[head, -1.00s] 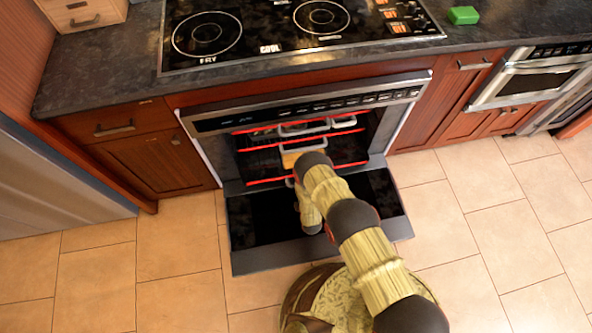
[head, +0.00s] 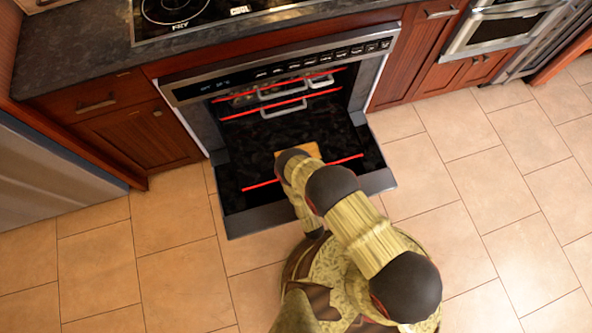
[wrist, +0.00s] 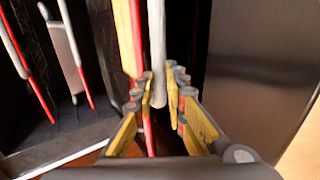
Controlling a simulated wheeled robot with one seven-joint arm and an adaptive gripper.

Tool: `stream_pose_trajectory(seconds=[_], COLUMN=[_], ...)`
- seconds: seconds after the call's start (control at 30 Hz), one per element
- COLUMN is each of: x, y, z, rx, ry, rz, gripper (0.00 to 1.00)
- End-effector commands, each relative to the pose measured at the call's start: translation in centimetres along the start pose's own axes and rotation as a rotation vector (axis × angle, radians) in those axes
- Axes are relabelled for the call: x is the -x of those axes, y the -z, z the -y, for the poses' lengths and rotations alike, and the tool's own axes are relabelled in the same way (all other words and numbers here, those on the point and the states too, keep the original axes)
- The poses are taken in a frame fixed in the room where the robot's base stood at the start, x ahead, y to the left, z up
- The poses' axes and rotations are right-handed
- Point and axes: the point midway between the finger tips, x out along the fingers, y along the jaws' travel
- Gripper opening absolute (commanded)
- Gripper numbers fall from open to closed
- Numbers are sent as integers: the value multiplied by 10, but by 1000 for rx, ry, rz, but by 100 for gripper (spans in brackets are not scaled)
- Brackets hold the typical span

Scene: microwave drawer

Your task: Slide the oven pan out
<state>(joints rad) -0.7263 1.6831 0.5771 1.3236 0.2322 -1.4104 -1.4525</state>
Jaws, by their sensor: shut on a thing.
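The oven pan (head: 262,185), a dark rack with a red front edge, stands well out of the oven over the open door. An orange-yellow item (head: 300,150) rests on it, partly behind my arm. My gripper (wrist: 157,95) is shut on the pan's grey handle bar (wrist: 157,40), which lies between its yellow fingers in the wrist view. The red edge (wrist: 137,45) runs just left of the bar there. In the head view my arm hides the gripper and the handle.
The oven door (head: 245,222) is folded down flat. Two other racks with red edges (head: 280,105) and grey handles stay inside the oven. Cabinets (head: 137,150) flank it, and a grey appliance (head: 50,195) stands at left. Tiled floor (head: 480,230) is open at right.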

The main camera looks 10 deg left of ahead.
Motion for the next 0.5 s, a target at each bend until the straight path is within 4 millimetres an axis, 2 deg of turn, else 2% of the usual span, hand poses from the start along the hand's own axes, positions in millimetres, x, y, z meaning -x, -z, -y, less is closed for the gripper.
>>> stream_pose_trajectory(seconds=[0.3, 0.33, 0.5], x=[0, 0, 0], y=[0, 0, 0], z=[1, 1, 0], rx=[0, 0, 0], ry=[2, 2, 1], rz=[0, 0, -1], gripper=[0, 15, 25])
